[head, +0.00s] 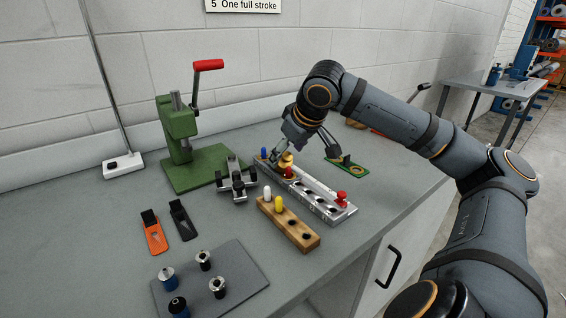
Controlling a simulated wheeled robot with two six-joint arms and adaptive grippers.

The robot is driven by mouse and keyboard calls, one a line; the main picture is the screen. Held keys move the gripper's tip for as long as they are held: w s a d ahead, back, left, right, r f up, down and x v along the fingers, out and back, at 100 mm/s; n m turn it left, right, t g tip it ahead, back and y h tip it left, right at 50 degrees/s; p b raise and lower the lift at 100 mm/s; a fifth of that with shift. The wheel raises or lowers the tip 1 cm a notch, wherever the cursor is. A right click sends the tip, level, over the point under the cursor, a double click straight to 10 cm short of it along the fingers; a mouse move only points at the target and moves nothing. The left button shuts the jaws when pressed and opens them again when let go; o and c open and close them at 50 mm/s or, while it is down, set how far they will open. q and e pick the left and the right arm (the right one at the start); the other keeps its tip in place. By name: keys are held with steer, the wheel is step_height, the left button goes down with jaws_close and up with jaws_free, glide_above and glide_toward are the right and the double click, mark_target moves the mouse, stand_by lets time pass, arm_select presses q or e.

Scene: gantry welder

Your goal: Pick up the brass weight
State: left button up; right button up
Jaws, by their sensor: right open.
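The brass weight (287,161) is a small golden piece near the back end of the long rack, between a blue peg and a red peg. My right gripper (283,157) reaches down to it from above, open. A grey fingertip is right beside the weight and covers part of it. Whether the fingers touch the weight cannot be told. My left gripper is out of view.
A metal rack (322,200) with a red knob (342,197) runs toward the front right. A wooden peg block (288,228), a grey fixture (236,182) and a green press (195,165) stand nearby. A green board (346,168) lies behind right. The front-left bench holds a mat (235,262).

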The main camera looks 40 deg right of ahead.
mark_target(286, 155)
steer(key=x, duration=0.2)
steer(key=p+x, duration=0.1)
steer(key=x, duration=0.1)
steer(key=shift+w+d, duration=0.1)
steer(key=shift+d, duration=0.1)
steer(key=shift+f, duration=0.1)
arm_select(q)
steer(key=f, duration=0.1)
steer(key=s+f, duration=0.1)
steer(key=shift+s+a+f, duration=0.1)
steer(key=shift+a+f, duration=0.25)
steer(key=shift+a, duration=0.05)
arm_select(e)
jaws_close()
